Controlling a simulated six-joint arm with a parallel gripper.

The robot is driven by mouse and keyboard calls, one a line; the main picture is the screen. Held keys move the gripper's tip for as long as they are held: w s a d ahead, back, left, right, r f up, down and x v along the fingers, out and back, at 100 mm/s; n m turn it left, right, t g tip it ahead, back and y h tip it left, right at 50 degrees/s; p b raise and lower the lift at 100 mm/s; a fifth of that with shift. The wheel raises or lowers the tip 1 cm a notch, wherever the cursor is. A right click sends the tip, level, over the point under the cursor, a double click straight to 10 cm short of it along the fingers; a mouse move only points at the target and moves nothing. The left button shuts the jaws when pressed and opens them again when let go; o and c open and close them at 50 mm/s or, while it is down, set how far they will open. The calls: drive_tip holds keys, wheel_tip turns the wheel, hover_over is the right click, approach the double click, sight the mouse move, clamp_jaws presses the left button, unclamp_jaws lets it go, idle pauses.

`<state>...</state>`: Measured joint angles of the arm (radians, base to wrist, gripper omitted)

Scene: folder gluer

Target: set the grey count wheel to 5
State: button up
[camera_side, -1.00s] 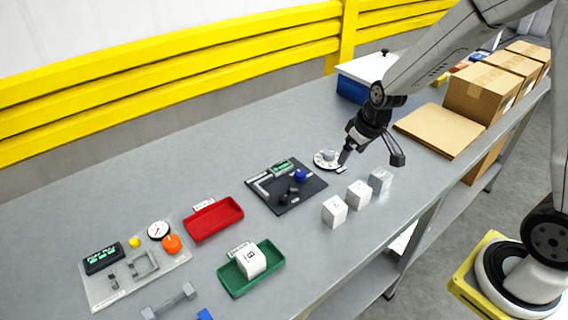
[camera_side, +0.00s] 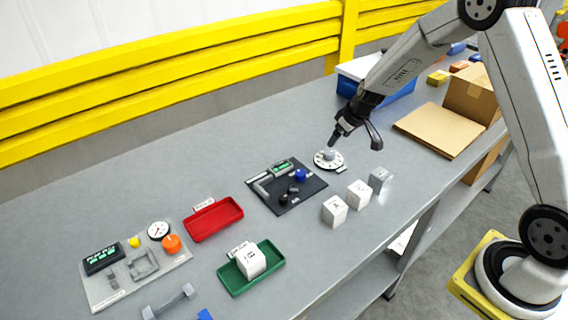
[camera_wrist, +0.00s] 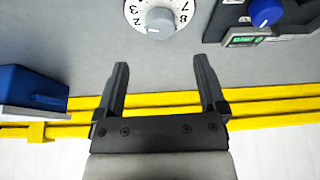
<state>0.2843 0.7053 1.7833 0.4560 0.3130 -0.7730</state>
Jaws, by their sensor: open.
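The count wheel is a white numbered dial (camera_side: 321,164) with a grey knob (camera_side: 329,153) on top, lying on the bench right of the black panel. In the wrist view the dial (camera_wrist: 180,8) and its grey knob (camera_wrist: 159,22) show at the top edge, partly cut off. Digits 2, 3, 7 and 8 are readable there; the setting cannot be read. My gripper (camera_side: 331,143) is just above and behind the knob in the side view. In the wrist view my gripper (camera_wrist: 160,75) is open and empty, its fingers apart and short of the knob.
A black panel (camera_side: 262,190) with a blue knob (camera_side: 300,174) stands close left of the dial. White cartons (camera_side: 334,211) stand in front. A blue bin (camera_side: 396,108) is behind, and flat cardboard (camera_side: 438,131) lies right. Red (camera_side: 238,214) and green trays (camera_side: 233,286) are farther left.

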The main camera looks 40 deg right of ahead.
sight(329, 152)
drive_tip(key=shift+x, duration=3.75)
clamp_jaws()
drive_tip(key=shift+m+h, duration=0.7)
drive_tip(key=shift+m, duration=1)
drive_tip(key=shift+a+m+g+h, duration=0.1)
drive_tip(key=shift+m+g+h, duration=0.4)
drive_tip(key=shift+m, duration=1.4)
drive_tip(key=shift+m+h, duration=0.4)
drive_tip(key=shift+w+m+g+h, duration=0.1)
drive_tip(key=shift+m+g+h, duration=0.3)
drive_tip(key=shift+m, duration=1.15)
drive_tip(key=shift+m+g+h, duration=0.3)
drive_tip(key=shift+m+g, duration=0.2)
drive_tip(key=shift+m, duration=1.05)
